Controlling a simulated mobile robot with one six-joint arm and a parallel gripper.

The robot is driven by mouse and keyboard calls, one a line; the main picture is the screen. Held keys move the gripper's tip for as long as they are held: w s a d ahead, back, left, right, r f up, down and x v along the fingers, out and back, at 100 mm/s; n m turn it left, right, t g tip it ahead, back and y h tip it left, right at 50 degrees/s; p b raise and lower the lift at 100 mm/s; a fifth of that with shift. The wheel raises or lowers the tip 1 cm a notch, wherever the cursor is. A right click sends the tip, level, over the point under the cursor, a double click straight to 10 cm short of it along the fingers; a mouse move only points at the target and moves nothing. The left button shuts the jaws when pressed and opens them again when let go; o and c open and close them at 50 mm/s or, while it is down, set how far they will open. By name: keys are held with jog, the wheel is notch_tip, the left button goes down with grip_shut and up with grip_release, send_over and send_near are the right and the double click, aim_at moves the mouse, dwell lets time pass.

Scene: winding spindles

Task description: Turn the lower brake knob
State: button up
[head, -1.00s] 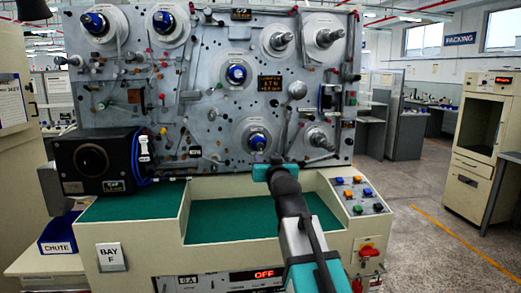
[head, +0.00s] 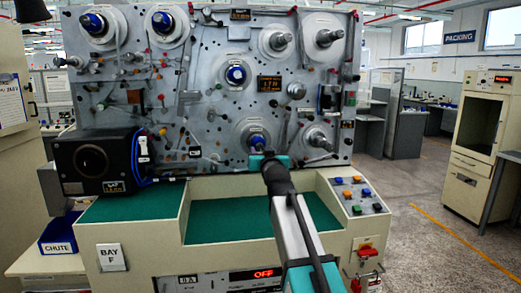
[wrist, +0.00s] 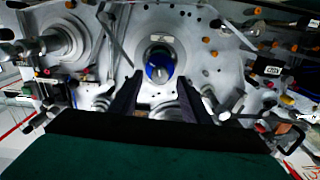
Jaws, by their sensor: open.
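The lower brake knob (head: 257,141) is blue with a pale cap, on a round pale plate low in the middle of the grey panel. My gripper (head: 268,160) is just below and in front of it, overlapping its lower plate edge in the head view. In the wrist view, the blue knob (wrist: 159,66) shows just beyond the tips of my gripper (wrist: 158,86). The dark fingers are spread apart, with the knob roughly centred between their lines. I see no finger touching it.
A black box (head: 95,162) is at the left. The green shelf (head: 220,222) below is clear.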

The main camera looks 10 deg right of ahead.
aim_at(260, 147)
jog(key=shift+w, duration=1.45)
jog(key=c, duration=1)
jog(key=shift+c, duration=0.2)
